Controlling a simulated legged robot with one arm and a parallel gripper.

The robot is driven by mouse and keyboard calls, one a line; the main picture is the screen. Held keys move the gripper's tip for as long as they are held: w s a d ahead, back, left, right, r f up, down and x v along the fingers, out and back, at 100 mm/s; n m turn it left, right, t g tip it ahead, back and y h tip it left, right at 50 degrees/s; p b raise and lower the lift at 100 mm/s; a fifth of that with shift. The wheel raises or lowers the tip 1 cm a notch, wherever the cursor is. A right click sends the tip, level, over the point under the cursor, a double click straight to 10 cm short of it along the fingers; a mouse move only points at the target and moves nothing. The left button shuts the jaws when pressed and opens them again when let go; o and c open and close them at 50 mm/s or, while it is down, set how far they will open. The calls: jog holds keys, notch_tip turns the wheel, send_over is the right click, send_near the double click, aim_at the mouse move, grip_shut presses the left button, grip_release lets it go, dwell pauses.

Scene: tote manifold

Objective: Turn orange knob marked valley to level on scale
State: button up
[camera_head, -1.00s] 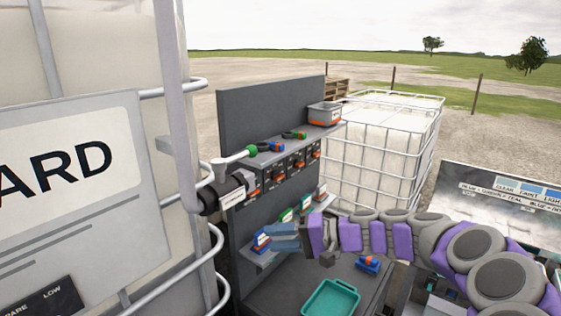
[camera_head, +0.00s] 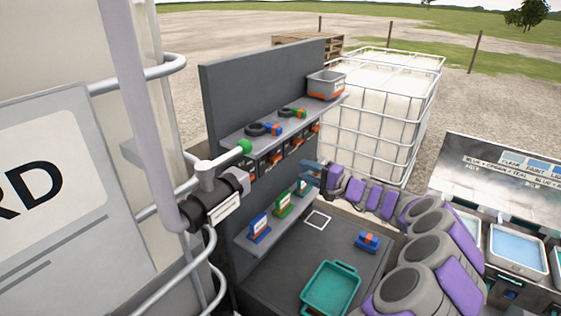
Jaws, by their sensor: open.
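A row of small orange knobs (camera_head: 276,159) sits on dark valve bodies below the upper shelf of the grey panel. Their labels and scale marks are too small to read, so I cannot tell which is marked valley. My gripper (camera_head: 309,172), with bluish fingers, is open in front of the right part of this row, close to the panel. It partly hides the lower right of the row. I cannot tell whether it touches a knob.
Blue and green labelled blocks (camera_head: 260,228) stand on the lower shelf (camera_head: 245,244). A teal tray (camera_head: 330,288) and a blue-orange fitting (camera_head: 367,242) lie on the dark bench. A grey bin (camera_head: 326,85) sits on the upper shelf.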

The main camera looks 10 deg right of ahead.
aim_at(278, 160)
jog(key=x, duration=0.8)
jog(key=shift+w+a, duration=0.1)
jog(key=shift+w, duration=0.15)
jog(key=shift+w+a, duration=0.35)
jog(key=shift+a, duration=0.25)
jog(key=shift+d, duration=0.1)
jog(key=shift+c, duration=0.3)
grip_shut()
